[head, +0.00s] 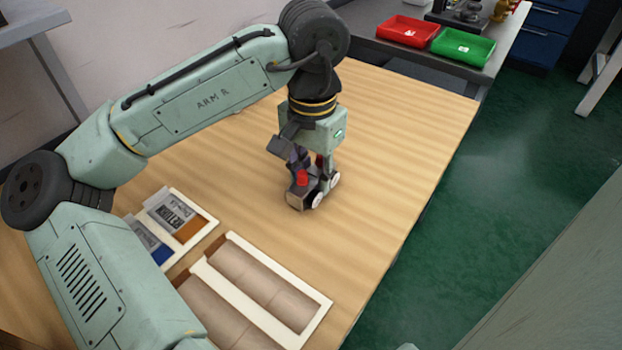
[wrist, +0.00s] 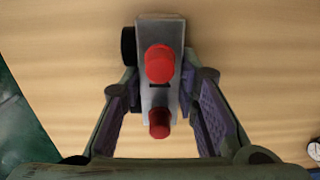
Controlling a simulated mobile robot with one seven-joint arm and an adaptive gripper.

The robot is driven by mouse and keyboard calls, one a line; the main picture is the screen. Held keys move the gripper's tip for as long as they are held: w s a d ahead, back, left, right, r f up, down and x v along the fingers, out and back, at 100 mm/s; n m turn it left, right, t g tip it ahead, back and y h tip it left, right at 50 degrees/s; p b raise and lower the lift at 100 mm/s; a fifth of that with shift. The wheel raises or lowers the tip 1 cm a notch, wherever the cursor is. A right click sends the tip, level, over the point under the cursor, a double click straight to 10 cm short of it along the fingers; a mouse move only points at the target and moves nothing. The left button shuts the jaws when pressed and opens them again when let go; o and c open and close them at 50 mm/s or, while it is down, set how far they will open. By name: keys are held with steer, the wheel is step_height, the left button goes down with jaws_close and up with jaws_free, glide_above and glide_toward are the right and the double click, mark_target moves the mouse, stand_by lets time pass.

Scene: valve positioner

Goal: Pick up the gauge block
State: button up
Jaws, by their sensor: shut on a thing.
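The gauge block (head: 299,194) is a grey metal block with red knobs on top and two round, pale dials on its side. In the wrist view the gauge block (wrist: 158,34) stands between my fingers, with a black dial rim at its left. My gripper (head: 312,172) points down over it and is shut on its sides. The fingers also show on both sides of the block in the wrist view of my gripper (wrist: 160,108). The block is at or very close to the tabletop; I cannot tell whether it touches.
The wooden table (head: 400,140) is mostly clear around the block. An empty two-bay tray (head: 318,322) and a tray with labelled inserts (head: 205,228) lie in front. A red bin (head: 408,31) and a green bin (head: 463,47) stand on the back counter. A small dial (wrist: 315,151) shows at the wrist view's right edge.

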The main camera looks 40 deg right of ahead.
mark_target(313, 176)
jaws_close()
stand_by(0.3)
steer(key=shift+r, duration=1.5)
steer(key=shift+s+r, duration=0.15)
steer(key=shift+r, duration=0.15)
steer(key=s, duration=0.5)
steer(key=s+r+b, duration=0.1)
steer(key=s, duration=0.4)
steer(key=s+d+b, duration=0.1)
steer(key=s, duration=0.4)
steer(key=shift+s+r, duration=0.2)
steer(key=shift+s, duration=0.2)
steer(key=shift+s, duration=0.15)
